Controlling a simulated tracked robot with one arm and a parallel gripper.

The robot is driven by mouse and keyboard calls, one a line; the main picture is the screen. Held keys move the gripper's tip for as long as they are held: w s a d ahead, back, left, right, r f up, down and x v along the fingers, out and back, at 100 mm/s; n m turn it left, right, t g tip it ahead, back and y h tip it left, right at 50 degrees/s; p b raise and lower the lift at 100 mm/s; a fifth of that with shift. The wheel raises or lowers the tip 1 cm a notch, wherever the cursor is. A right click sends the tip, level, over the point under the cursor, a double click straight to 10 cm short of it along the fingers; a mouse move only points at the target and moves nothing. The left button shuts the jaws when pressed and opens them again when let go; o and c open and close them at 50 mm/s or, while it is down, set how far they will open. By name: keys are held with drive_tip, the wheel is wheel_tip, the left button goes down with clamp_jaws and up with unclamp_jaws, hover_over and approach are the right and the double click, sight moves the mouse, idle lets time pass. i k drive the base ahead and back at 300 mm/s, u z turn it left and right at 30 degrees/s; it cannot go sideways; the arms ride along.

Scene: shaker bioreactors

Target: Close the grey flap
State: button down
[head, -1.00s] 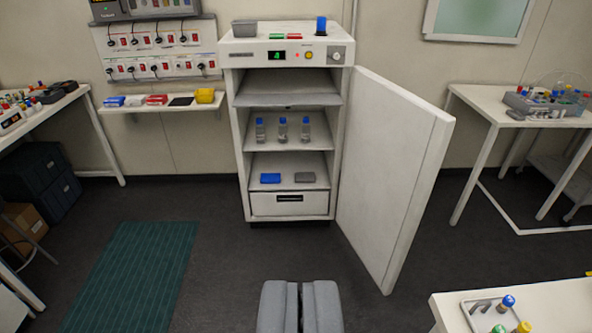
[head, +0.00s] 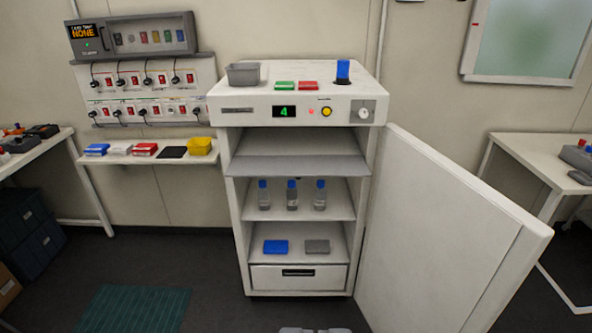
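The grey flap (head: 298,168) is a flat panel in the upper opening of the white cabinet (head: 236,200). It lies about level, its front edge sticking out a little past the cabinet front, with the upper compartment open above it. My gripper (head: 316,330) shows only as a sliver of its two grey fingers at the bottom edge. The fingers are close together, with nothing seen between them. It is well apart from the flap.
The cabinet's white door (head: 445,240) stands wide open on the right. Below the flap are shelves with capped bottles (head: 292,197), a blue box (head: 276,247) and a grey box (head: 317,246). A wall shelf (head: 120,158) is on the left. A green mat (head: 135,308) lies on the floor.

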sight(298, 166)
drive_tip(key=u, duration=0.05)
drive_tip(key=i, duration=1.4)
